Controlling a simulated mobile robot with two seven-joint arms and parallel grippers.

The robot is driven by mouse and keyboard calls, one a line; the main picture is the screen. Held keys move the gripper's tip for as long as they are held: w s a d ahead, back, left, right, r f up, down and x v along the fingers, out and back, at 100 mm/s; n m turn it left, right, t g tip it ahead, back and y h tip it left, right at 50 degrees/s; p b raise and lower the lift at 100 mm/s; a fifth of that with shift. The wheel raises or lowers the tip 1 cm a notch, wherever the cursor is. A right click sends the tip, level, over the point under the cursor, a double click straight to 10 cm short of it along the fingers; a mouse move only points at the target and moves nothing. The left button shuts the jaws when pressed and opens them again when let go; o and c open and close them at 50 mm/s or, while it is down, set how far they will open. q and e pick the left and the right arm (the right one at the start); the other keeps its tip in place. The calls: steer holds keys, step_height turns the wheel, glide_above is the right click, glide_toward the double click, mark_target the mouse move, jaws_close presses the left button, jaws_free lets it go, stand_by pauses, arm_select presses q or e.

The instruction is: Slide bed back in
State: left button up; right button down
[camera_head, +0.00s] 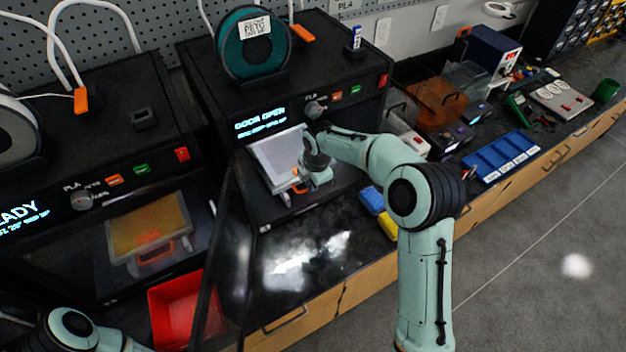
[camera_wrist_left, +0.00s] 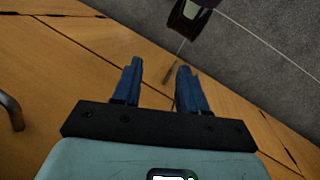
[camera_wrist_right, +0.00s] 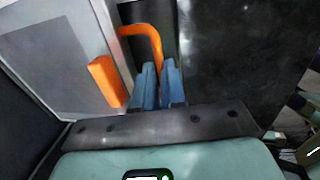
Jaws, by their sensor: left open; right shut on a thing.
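The bed (camera_head: 276,157), a pale grey plate, sits inside the open chamber of the middle printer (camera_head: 225,85), whose display reads DOOR OPEN. In the right wrist view the bed (camera_wrist_right: 50,60) lies to the left of my fingers, with an orange handle (camera_wrist_right: 153,38) at its edge. My right gripper (camera_wrist_right: 158,72) is shut on the orange handle; in the head view my wrist hides part of the bed. My left gripper (camera_wrist_left: 160,72) is open and empty in front of the wooden drawer fronts.
The printer's dark glass door (camera_head: 232,255) stands open left of the chamber. A red bin (camera_head: 176,308) is beside it. Blue and yellow blocks (camera_head: 378,212) lie right of the chamber, near my right arm. A second printer (camera_head: 100,170) with its door shut stands at left.

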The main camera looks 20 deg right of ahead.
steer(key=shift+w+r, duration=0.1)
steer(key=shift+w, duration=0.1)
steer(key=c, duration=1.3)
jaws_free()
steer(key=shift+o, duration=0.5)
steer(key=shift+w, duration=0.1)
